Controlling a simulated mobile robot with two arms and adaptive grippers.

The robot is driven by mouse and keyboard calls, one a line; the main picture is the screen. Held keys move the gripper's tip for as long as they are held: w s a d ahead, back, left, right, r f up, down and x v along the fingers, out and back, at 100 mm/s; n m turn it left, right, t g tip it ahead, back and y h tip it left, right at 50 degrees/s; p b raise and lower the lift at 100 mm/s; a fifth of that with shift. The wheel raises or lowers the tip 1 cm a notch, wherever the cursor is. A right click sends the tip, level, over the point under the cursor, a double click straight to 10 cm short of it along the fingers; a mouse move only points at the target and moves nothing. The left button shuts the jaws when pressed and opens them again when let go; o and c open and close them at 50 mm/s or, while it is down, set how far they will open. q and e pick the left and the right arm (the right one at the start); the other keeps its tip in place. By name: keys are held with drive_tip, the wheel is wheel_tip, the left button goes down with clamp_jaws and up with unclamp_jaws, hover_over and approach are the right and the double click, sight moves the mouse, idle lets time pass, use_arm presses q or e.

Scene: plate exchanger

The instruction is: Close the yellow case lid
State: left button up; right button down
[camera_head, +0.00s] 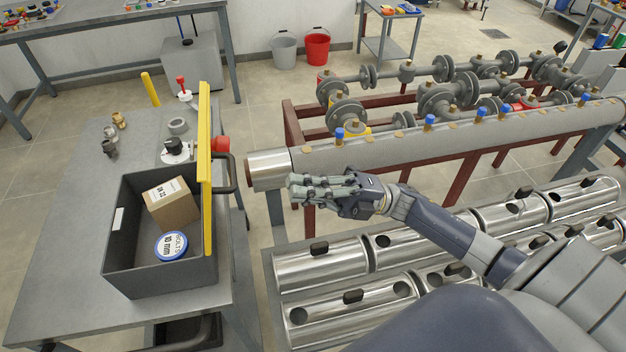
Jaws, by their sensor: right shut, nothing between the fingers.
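The case is a dark grey open box (128,272) on the grey cart at the left. Its yellow lid (207,165) stands upright along the box's right side, so the case is open. Inside the box are a cardboard carton (171,203) and a round blue-and-white container (171,245). My right gripper (292,188) is to the right of the lid, apart from it, in front of the grey pipe. Its fingers are shut with nothing between them, and they point left toward the lid and the cart's handle. My left gripper is not in view.
The grey cart (55,250) has a dark handle (232,175) between lid and gripper. Fittings and a white-based part (175,155) sit behind the box. A pipe rack (370,150) and shiny steel cylinders (320,265) fill the right. The cart top is bare left of the box.

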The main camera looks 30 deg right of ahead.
drive_tip(key=p+x, duration=0.4)
drive_tip(key=x, duration=0.4)
drive_tip(key=shift+w+a, duration=0.3)
drive_tip(key=shift+a, duration=0.05)
drive_tip(key=shift+r, duration=0.15)
